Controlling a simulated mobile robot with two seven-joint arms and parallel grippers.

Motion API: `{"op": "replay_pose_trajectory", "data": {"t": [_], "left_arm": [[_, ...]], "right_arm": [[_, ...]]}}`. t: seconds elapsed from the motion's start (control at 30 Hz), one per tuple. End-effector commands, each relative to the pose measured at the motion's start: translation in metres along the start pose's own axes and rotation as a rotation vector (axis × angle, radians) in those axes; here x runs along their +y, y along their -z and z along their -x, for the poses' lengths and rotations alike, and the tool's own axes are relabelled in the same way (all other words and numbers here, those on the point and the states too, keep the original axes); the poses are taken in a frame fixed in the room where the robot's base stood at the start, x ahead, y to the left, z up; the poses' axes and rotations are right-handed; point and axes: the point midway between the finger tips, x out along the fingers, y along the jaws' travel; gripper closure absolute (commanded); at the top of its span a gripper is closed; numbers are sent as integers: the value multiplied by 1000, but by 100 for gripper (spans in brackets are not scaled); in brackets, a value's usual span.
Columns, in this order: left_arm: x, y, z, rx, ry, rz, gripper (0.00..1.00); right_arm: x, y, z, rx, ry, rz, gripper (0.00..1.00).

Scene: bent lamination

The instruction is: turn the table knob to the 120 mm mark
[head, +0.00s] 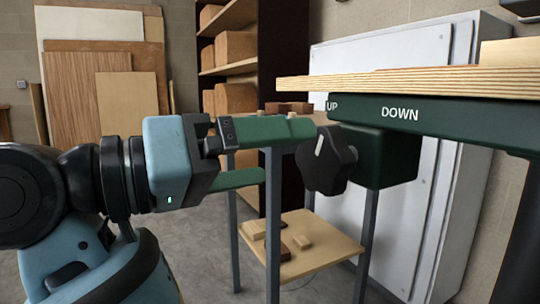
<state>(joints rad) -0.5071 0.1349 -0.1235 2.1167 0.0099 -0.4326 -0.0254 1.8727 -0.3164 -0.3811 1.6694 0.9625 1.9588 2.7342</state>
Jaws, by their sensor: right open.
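The black lobed knob (335,168) sits on the front of a dark green box (388,158) under the tabletop. Its white pointer line (319,146) points nearly straight up, leaning slightly right. The green apron (430,113) above carries the words UP and DOWN; no millimetre scale or 120 mark is legible. My right gripper (290,155) reaches in from the left with a blue-grey hand. Its green fingers look spread, the upper one ending by the knob's upper left edge. I cannot tell whether it touches. Nothing is between the fingers. My left gripper is not in view.
The wooden tabletop (380,82) overhangs above the knob. A small stand has grey legs (273,235) and a lower wooden shelf (320,262) with small blocks on it. A white cabinet (440,220) stands behind. Wood panels (85,85) lean on the wall at left.

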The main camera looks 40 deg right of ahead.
Motion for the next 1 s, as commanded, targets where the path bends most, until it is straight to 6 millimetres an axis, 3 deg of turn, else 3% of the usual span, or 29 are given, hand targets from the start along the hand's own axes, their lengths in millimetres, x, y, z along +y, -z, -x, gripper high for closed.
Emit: {"op": "replay_pose_trajectory", "data": {"t": [0.13, 0.27, 1.0], "left_arm": [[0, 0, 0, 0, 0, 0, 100], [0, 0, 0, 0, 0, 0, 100], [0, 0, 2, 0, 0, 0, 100]], "right_arm": [[0, 0, 0, 0, -1, 120, 3], [0, -1, -1, -1, -1, 354, 3], [-1, -3, -2, -6, -1, 1903, 3]]}}
